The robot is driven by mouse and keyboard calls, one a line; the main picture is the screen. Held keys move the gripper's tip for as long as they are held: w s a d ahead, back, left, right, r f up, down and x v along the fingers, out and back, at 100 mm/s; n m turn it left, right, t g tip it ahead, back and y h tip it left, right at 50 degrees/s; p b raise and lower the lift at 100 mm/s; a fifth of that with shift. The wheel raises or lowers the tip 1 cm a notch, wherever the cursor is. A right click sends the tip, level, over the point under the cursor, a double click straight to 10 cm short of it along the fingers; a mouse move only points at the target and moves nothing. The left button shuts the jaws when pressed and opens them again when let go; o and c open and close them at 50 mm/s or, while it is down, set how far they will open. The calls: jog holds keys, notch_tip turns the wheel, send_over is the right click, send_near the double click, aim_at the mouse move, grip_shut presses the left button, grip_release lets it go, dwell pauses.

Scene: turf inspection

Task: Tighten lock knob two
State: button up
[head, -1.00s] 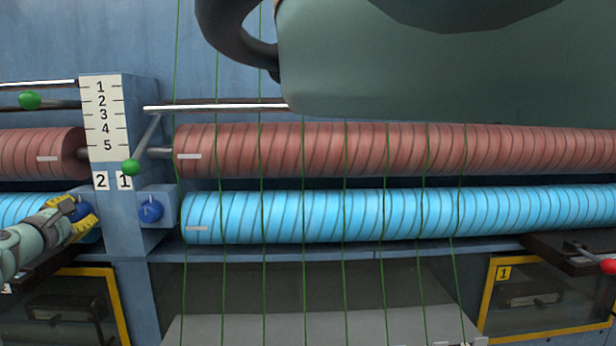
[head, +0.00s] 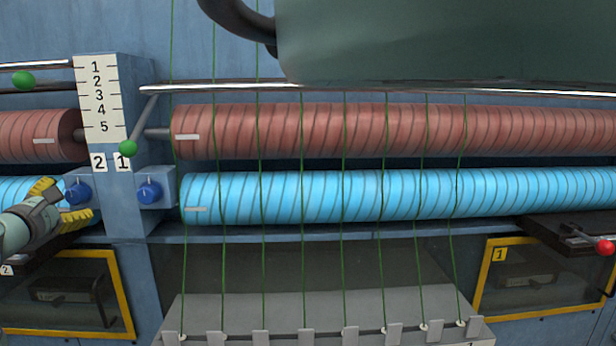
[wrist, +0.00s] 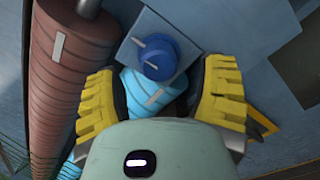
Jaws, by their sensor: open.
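Lock knob two (head: 78,192) is the blue knob below the label 2, left of the scale post. It has a white pointer line and also shows in the wrist view (wrist: 157,57), on its blue bracket. My gripper (head: 58,202) is just left of it with yellow padded fingers spread. In the wrist view my gripper (wrist: 160,98) is open and empty, and the knob lies beyond the fingertips, roughly between their lines. The fingers look apart from the knob. A second blue knob (head: 150,191), below the label 1, is to the right.
Red-brown rollers (head: 340,130) and light-blue rollers (head: 340,195) run beside the post (head: 100,100). A green ball-ended lever (head: 128,148) hangs above the knobs. Green strands (head: 302,230) cross the right rollers. A dark ledge lies below my gripper.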

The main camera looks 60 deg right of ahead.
aim_at(71, 198)
jog(key=shift+s+a+r, duration=0.1)
jog(key=shift+s+a, duration=0.2)
jog(key=shift+a, duration=0.15)
jog(key=shift+s+a, duration=0.25)
jog(key=shift+a, duration=0.05)
jog(key=shift+v, duration=3.6)
